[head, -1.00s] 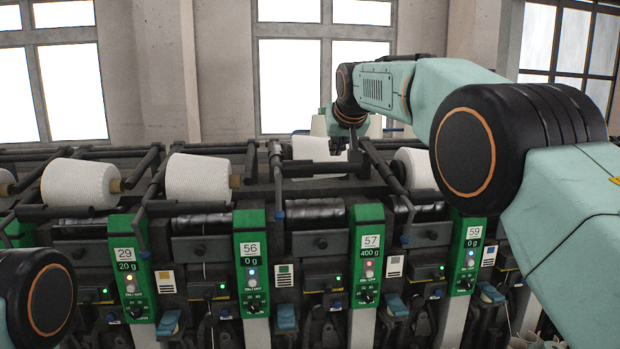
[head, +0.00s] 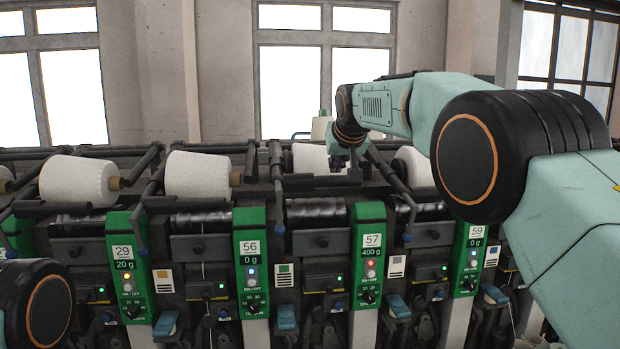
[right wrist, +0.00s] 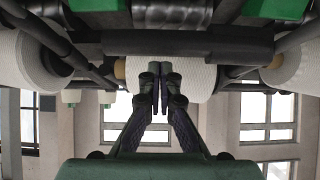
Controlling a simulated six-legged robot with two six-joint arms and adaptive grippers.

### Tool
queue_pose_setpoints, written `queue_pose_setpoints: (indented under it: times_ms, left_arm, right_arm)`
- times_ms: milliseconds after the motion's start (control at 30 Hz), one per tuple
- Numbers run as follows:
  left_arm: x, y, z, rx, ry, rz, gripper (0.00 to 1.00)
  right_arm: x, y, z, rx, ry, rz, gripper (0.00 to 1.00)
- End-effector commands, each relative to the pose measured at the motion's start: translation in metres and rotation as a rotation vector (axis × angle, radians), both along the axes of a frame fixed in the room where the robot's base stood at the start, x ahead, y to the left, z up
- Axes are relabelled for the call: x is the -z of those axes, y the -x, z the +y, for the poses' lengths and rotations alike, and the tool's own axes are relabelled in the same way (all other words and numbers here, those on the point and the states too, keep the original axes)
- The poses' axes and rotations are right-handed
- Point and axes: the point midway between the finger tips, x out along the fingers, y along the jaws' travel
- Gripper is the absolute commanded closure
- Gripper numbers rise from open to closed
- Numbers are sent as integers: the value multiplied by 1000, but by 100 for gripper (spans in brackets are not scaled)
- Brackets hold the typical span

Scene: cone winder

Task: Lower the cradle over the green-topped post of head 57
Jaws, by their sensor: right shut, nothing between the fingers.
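The green-topped post of head 57 (head: 371,235) stands upright, with a "57" label and a 400 g display. The cradle of head 57 (head: 312,182) is a dark bar above and behind the post. A white cone (head: 308,158) lies behind the bar, partly hidden by my right arm. My right gripper (head: 354,172) is shut and empty at the right end of this bar. In the right wrist view, which looks upside down, the closed fingers (right wrist: 163,78) overlap the white cone beside the dark bar (right wrist: 200,46). I cannot tell whether they touch it. My left gripper is out of view.
Neighbouring cones (head: 198,175) and dark cradle arms crowd the row. Another cone (head: 415,165) sits close under my right arm. Open air lies above the machine.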

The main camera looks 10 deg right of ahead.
Motion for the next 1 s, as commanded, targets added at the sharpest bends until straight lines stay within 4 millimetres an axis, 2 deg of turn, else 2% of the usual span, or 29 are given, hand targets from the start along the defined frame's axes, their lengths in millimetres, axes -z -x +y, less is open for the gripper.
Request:
queue_pose_setpoints:
  times_ms: [67, 167, 1000]
  left_arm:
    - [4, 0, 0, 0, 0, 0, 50]
    - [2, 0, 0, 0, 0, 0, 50]
    - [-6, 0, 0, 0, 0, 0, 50]
  right_arm:
    - [5, 0, 0, 0, 0, -2, 100]
    - [0, 1, 0, 0, 0, -4, 100]
    - [-63, 36, 1, -1, 0, -5, 100]
